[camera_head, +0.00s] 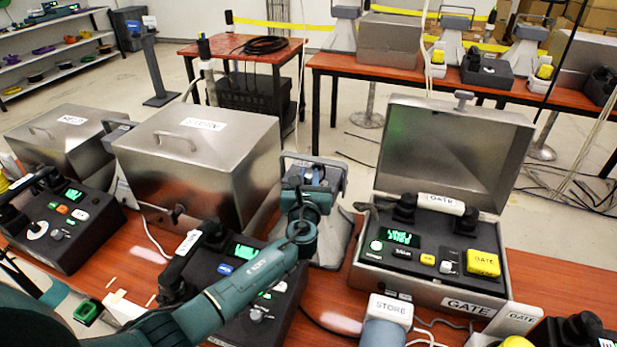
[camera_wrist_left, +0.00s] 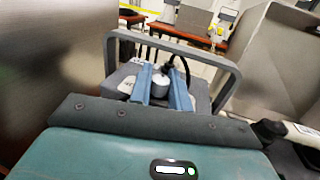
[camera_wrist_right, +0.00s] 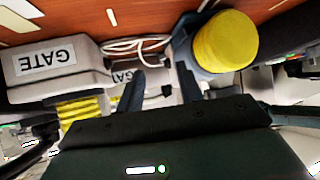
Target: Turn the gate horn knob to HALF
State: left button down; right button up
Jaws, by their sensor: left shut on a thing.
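The horn (camera_head: 335,240) is a grey unit with a raised metal frame, standing between the STORE box and the open GATE box. Its pale round knob (camera_wrist_left: 160,86) shows in the left wrist view. My left gripper (camera_head: 313,174) reaches over the horn, and its two blue fingers (camera_wrist_left: 162,88) are closed on both sides of the knob. The knob's pointer and scale marks are too small or hidden to read. My right gripper (camera_wrist_right: 160,88) shows in the right wrist view with its fingers apart, near GATE-labelled parts.
The GATE phone case (camera_head: 430,285) stands open at right with its handset on top. The closed STORE box (camera_head: 200,150) is at left. The right wrist view shows a yellow-capped thing (camera_wrist_right: 225,42) and a GATE-labelled block (camera_wrist_right: 55,62) close to the right fingers.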

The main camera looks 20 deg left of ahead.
pick_arm(q)
jog(key=shift+r, duration=0.1)
jog(key=c, duration=1.4)
grip_release()
jog(key=shift+o, duration=0.2)
jog(key=shift+s, duration=0.1)
jog(key=v, duration=1.3)
